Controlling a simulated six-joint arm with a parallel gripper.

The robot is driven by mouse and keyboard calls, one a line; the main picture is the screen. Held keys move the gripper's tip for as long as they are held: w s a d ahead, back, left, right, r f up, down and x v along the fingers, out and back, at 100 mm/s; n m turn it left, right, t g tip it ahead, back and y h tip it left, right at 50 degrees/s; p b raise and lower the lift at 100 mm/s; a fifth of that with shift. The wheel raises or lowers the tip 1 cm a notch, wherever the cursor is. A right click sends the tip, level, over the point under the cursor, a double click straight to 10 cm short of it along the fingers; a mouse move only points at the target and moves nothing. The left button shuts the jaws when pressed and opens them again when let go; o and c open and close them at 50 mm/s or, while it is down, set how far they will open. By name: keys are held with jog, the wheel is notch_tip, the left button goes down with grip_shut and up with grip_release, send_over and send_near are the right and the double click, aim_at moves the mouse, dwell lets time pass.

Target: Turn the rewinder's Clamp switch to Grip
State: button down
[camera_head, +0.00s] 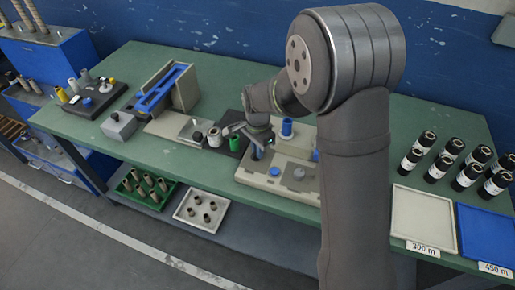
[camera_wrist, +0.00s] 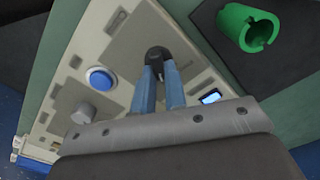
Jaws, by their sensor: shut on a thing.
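The rewinder (camera_head: 250,178) is a cream panel unit near the front edge of the green bench. In the wrist view its panel (camera_wrist: 118,45) carries a blue round button (camera_wrist: 100,78), a grey knob (camera_wrist: 83,113), a small lit display (camera_wrist: 210,97) and a black switch knob (camera_wrist: 156,52). My gripper (camera_wrist: 164,68) has its blue fingers shut on the black knob, with the fingertips at its sides. In the head view my gripper (camera_head: 258,151) is low over the rewinder's left part. The switch's labels and its exact setting are not readable.
A green core (camera_wrist: 246,27) stands on a dark pad beside the rewinder. A cream tray (camera_head: 424,222), a blue tray (camera_head: 487,238) and several black rolls are at right. Crates with cores sit below the bench edge.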

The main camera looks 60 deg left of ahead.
jog(key=c, duration=1.5)
grip_release()
jog(key=shift+o, duration=0.2)
jog(key=shift+r, duration=0.1)
notch_tip(320, 180, up, 17)
jog(key=shift+r, duration=0.15)
notch_tip(320, 180, down, 18)
jog(key=shift+r, duration=0.25)
